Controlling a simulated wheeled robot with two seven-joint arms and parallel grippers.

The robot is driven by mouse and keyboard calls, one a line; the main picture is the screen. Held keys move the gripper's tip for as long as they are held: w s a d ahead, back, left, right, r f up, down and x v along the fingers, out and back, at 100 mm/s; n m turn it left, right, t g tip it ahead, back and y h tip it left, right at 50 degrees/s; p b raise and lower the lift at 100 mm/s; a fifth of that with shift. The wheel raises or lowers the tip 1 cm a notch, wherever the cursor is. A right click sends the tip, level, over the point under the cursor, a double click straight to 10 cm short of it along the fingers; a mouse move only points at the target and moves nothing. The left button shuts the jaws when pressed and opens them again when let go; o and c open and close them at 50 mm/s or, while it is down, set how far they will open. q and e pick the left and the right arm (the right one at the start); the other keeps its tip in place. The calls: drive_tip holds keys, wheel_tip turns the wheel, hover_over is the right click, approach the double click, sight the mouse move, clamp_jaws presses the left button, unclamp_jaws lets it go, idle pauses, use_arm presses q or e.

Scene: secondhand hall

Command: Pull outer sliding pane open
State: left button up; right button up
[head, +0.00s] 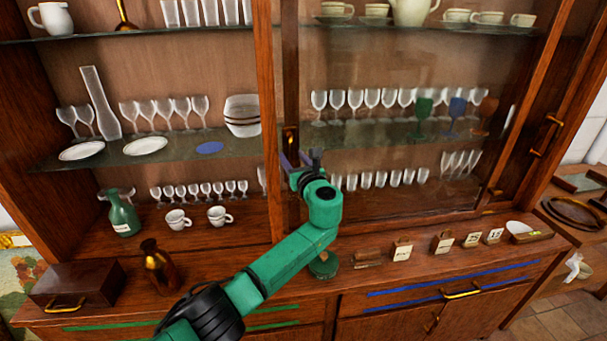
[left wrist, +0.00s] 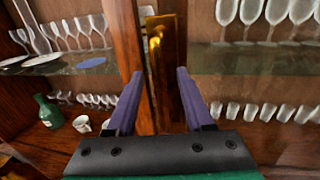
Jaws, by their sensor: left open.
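The glass-fronted cabinet has a glazed sliding pane (head: 400,150) over its right half. Its dark wooden left stile stands beside the cabinet's middle post (head: 266,90). A tall brass pull plate (head: 290,138) is set on that stile. It also shows in the left wrist view (left wrist: 168,60), upright and a little right of the middle. My left gripper (head: 303,158) is in front of the stile at the plate's lower part. In the left wrist view its two purple fingers (left wrist: 160,74) are apart, one on each side of the plate, with nothing held. Contact cannot be told. My right gripper is out of view.
Glass shelves hold wine glasses (head: 365,98), cups and plates behind the pane and on the left. On the counter ledge stand a brown bottle (head: 160,268), a wooden box (head: 76,285) and several small price cards (head: 443,241). Drawers with brass handles (head: 462,291) are below.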

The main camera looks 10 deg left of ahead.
use_arm(q)
drive_tip(key=b+v, duration=0.3)
drive_tip(key=v, duration=0.9)
drive_tip(key=shift+s+d, duration=0.2)
drive_tip(key=shift+s, duration=0.15)
